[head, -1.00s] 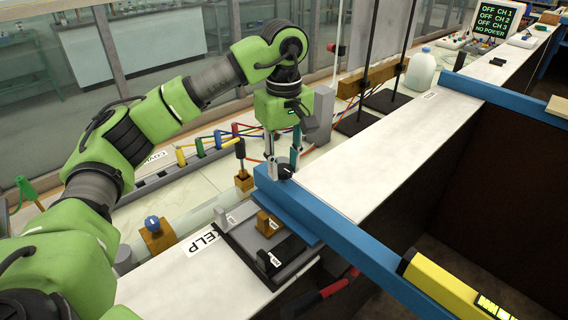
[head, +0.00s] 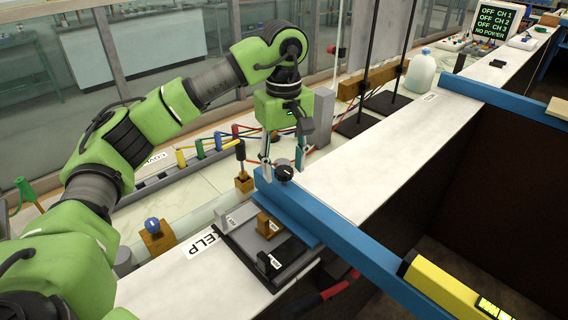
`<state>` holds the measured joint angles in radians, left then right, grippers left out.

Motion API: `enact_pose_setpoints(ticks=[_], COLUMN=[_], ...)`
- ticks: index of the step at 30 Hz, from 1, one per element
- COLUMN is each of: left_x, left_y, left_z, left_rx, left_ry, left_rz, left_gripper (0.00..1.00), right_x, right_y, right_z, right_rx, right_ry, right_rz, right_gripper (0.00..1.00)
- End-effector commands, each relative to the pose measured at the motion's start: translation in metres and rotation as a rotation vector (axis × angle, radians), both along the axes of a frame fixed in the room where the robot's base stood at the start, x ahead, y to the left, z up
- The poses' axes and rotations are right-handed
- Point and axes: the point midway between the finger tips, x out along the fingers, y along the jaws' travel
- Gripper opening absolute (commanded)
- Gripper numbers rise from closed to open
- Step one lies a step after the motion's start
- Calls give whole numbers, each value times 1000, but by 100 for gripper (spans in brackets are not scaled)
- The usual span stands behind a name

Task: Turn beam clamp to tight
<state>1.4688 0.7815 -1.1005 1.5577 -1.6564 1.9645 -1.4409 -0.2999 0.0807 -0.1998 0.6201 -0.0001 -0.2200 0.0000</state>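The beam clamp shows as a dark round knob (head: 284,173) on top of the end of the blue beam (head: 335,232), at the edge of the white ledge. My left gripper (head: 283,164) is above the beam end, pointing down. Its two fingers are spread, one on each side of the knob, with a visible gap between them and the knob. Nothing is held in it. Whether the knob sits at tight cannot be read. My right gripper is not in view.
A dark tray (head: 262,248) with small labelled blocks lies in front of the beam end. A brown block with a black handle (head: 242,172) stands close left of the gripper. A yellow level (head: 450,290) rests on the beam. Black stands (head: 388,100) are behind.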

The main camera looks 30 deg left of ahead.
Motion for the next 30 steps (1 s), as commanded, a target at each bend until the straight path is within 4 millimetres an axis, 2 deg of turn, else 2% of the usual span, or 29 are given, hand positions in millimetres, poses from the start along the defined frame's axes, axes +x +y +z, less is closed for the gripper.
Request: enact_pose_setpoints(ticks=[5,8,21,30], left_x=[0,1,0,0], left_y=[0,-1,0,0], left_z=[2,12,82,114], left_rx=[0,-1,1,0], left_ry=[1,-2,-3,-1], left_rz=[0,0,1,0], left_gripper=[45,45,45,45], right_x=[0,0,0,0], right_y=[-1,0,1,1], right_z=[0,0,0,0], right_rx=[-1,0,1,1], right_ry=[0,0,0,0], right_rz=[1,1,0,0], right_gripper=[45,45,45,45])
